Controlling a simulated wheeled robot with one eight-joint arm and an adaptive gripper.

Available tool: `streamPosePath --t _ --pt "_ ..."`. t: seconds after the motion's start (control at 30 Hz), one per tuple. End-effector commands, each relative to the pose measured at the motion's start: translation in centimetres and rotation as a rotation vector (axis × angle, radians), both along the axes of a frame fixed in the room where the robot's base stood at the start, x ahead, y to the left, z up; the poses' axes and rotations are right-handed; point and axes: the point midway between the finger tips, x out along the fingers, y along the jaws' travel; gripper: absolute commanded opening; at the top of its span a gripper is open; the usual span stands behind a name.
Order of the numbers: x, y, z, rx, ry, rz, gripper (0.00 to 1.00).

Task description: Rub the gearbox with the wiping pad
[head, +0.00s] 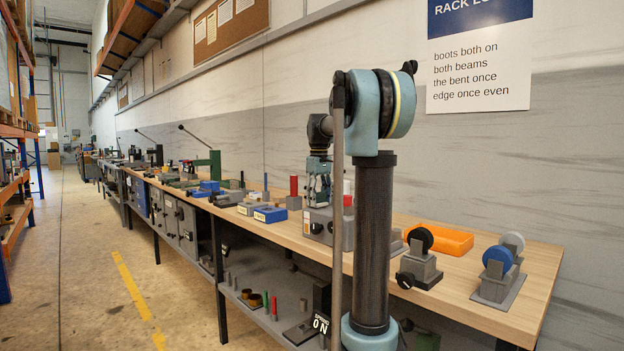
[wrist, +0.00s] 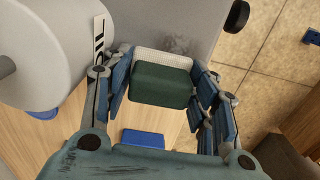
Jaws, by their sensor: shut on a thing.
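The wiping pad (wrist: 162,85) is a dark green block with a white textured face along its far edge. My gripper (wrist: 160,88) is shut on it, with blue fingers on both sides. In the head view my gripper (head: 318,182) points down over the grey gearbox (head: 320,226), and the pad is hard to make out there. In the wrist view the gearbox's grey surface (wrist: 208,18) lies under and beyond the pad, with dark smudges by the white face. The pad is at or very close to this surface; I cannot tell whether it touches.
A large pale cylinder (wrist: 50,45) is close on the left in the wrist view. An orange tray (head: 450,240), a black-wheeled block (head: 419,270) and a blue-wheeled fixture (head: 497,280) stand right on the bench. A red cylinder (head: 294,186) stands left of my gripper.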

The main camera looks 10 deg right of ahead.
Motion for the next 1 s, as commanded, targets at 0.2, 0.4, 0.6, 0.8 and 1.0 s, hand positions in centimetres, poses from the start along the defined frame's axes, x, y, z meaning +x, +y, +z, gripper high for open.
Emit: streamPosePath --t 0.2,0.4,0.6,0.8,1.0 --pt "0.2 0.7 1.3 0.000 0.000 0.002 0.23" --pt "0.2 0.9 3.6 0.000 0.000 0.005 0.23" --pt "0.2 1.0 5.3 0.000 0.000 0.006 0.23" --pt "0.2 1.0 7.1 0.000 0.000 0.006 0.23" --pt "0.2 1.1 8.1 0.000 0.000 0.006 0.23"
